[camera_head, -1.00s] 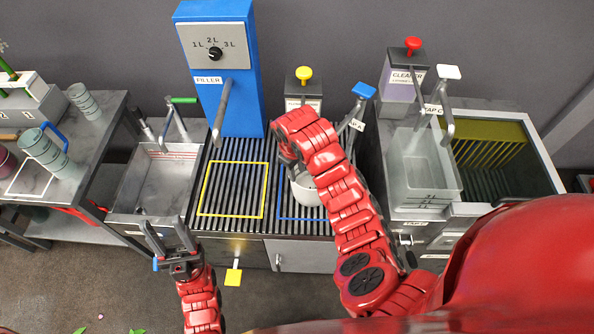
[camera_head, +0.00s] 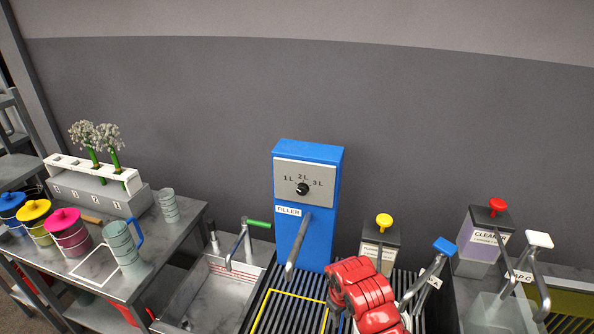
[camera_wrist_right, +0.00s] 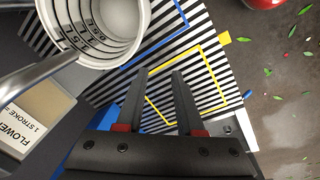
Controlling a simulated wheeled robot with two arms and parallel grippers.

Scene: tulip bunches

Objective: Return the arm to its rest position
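My right arm (camera_head: 365,290) rises into the bottom of the head view in front of the yellow-topped dispenser; its gripper is hidden there. In the right wrist view my right gripper (camera_wrist_right: 159,74) is open, with nothing between its two fingers. It points over the striped grate near the yellow square outline (camera_wrist_right: 205,80). A pale bucket with scale marks inside (camera_wrist_right: 110,25) stands beside it at upper left, apart from the fingers. My left gripper is in neither current view.
The blue filler (camera_head: 308,210) stands behind the grate, with a metal sink (camera_head: 215,290) to its left. A yellow-topped dispenser (camera_head: 380,245), the blue-handled tap (camera_head: 440,248) and the cleaner dispenser (camera_head: 480,240) stand close around the arm. Lidded buckets (camera_head: 68,230) stand on the left table.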

